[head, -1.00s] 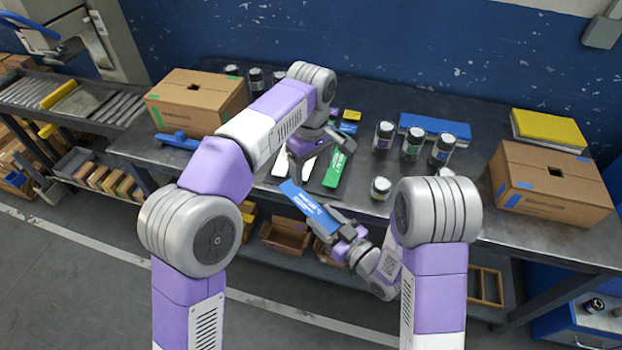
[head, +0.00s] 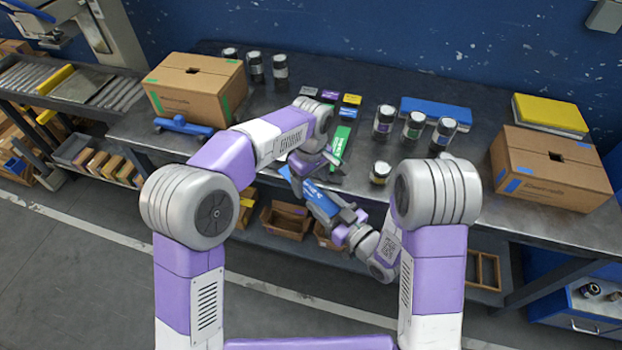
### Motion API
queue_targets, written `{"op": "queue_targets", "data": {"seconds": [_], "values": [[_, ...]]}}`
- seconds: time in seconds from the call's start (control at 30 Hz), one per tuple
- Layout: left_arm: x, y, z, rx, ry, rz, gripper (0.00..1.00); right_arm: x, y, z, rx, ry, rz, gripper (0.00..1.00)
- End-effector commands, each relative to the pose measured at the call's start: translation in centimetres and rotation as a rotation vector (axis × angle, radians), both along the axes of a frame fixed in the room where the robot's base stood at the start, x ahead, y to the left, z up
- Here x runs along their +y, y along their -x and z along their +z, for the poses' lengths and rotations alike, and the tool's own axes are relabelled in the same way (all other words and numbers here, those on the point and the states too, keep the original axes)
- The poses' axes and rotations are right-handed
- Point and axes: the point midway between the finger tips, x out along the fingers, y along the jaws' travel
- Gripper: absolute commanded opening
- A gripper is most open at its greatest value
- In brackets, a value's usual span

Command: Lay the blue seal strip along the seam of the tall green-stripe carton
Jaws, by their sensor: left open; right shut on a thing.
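The blue seal strip (head: 322,204) is a flat blue piece with white print. My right gripper (head: 345,222) is shut on its lower right end and holds it tilted in front of the bench edge. My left gripper (head: 311,172) is open at the strip's upper left end and hides part of it; I cannot tell whether they touch. A brown carton with green stripes (head: 196,92) stands on the bench at the back left, with a dark opening in its top.
A green strip (head: 340,143) lies behind my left gripper. Several dark jars (head: 413,128) stand to its right. A blue-handled tool (head: 183,126) lies before the green-stripe carton. A blue-marked carton (head: 552,178) stands at the right. Bare bench lies left of my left wrist.

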Motion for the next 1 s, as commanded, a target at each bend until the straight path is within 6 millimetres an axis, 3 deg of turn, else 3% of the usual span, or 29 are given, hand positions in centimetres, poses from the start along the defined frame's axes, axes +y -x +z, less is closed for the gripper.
{"op": "queue_targets", "data": {"seconds": [0.07, 0.43, 0.47, 0.5, 0.67, 1.0], "values": [[0.01, 0.01, 0.0, 0.0, 0.0, 0.0, 0.75, 0.0, 0.0, 0.01, 0.0, 0.0, 0.0, 0.18], [-0.1, -0.08, 0.08, -0.004, 0.003, -0.001, 0.18, 0.23, 0.14, 0.03, 0.0, -0.002, 0.009, 0.18], [-0.13, -0.09, 0.09, -0.004, 0.004, -0.001, 0.18, 0.27, 0.17, 0.03, 0.0, -0.002, 0.01, 0.18], [-0.16, -0.11, 0.11, -0.006, 0.004, -0.001, 0.17, 0.31, 0.19, 0.03, 0.001, -0.003, 0.011, 0.51], [-0.22, -0.08, 0.12, -0.006, 0.006, -0.002, 0.17, 0.32, 0.19, 0.01, 0.002, -0.002, 0.011, 0.75], [-0.06, -0.02, 0.06, -0.001, 0.002, -0.001, 0.17, 0.1, 0.05, 0.04, 0.001, -0.001, 0.003, 0.76]]}}
